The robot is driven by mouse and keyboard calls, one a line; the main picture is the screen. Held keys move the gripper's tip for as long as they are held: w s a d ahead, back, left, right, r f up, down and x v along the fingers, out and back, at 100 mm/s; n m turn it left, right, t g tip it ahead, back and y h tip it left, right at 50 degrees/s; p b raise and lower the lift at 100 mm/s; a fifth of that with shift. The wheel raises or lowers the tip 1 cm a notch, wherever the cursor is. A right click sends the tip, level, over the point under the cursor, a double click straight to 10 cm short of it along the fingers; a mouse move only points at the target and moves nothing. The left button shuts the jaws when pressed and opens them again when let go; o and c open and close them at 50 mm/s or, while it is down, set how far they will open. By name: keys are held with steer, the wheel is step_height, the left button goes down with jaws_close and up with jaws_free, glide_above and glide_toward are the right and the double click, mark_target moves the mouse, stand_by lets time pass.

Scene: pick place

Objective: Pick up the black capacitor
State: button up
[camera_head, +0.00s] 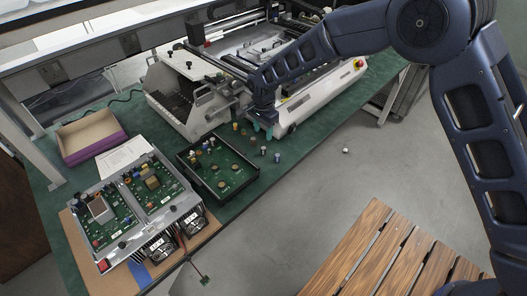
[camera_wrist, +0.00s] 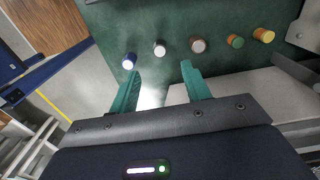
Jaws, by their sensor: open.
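The black capacitor (camera_wrist: 160,48) appears to be the dark cylinder with a pale top, standing second from the left in a row on the green table in the wrist view. It is small in the head view (camera_head: 263,149). My gripper (camera_wrist: 160,70) has its teal fingers apart with nothing between them. In the wrist view the black capacitor lies just beyond the fingertips, roughly in line with the gap. In the head view my gripper (camera_head: 261,130) is over the table beside the row.
A black tray with a circuit board (camera_head: 218,170) and a white machine (camera_head: 190,95) are close by. A purple box (camera_head: 92,137) is farther left.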

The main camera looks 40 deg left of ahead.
mark_target(264, 148)
step_height(264, 148, down, 10)
steer(key=shift+w+f, duration=0.1)
steer(key=shift+f, duration=0.1)
jaws_close()
stand_by(0.5)
